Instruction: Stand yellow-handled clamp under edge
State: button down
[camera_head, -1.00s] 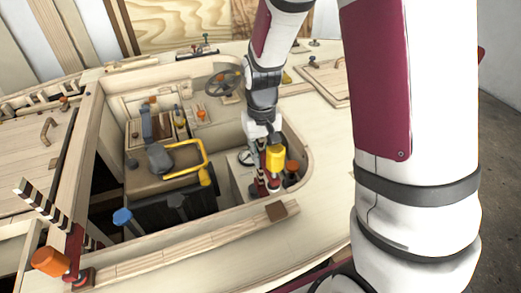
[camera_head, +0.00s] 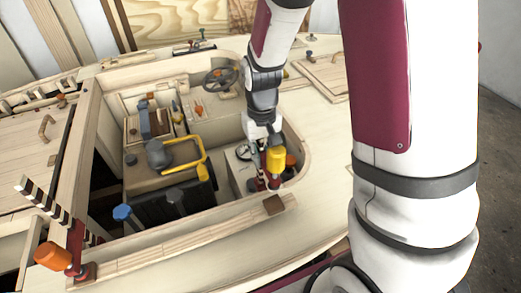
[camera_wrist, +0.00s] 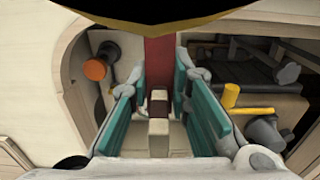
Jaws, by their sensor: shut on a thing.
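The yellow-handled clamp (camera_head: 276,160) hangs from my gripper (camera_head: 262,150), its yellow handle to the right of the fingers. It is inside the cockpit opening, by the right coaming (camera_head: 297,150). In the wrist view its red bar (camera_wrist: 160,62) runs between the teal finger pads of my gripper (camera_wrist: 162,105), which are closed on it. A dark and yellow part shows at the top edge there. I cannot tell whether the clamp's lower end touches anything.
An orange-handled clamp (camera_head: 52,257) stands at the front left. Another orange handle (camera_wrist: 95,69) is close beside my gripper. A small brown block (camera_head: 273,205) sits on the front rail.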

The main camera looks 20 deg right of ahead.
jog(key=shift+s+p, duration=0.6)
jog(key=shift+s, duration=1)
jog(key=c, duration=1.4)
grip_release()
notch_tip(320, 180, up, 12)
jog(key=s+r+t, duration=0.1)
jog(key=s+r, duration=0.3)
jog(key=s, duration=0.1)
jog(key=s+r+t, duration=0.2)
jog(key=s+r, duration=0.2)
jog(key=s, duration=0.2)
jog(key=s+r+t, duration=0.1)
jog(key=s+r, duration=0.3)
jog(key=s, duration=0.2)
jog(key=shift+d+r, duration=0.2)
jog(key=shift+r, duration=0.1)
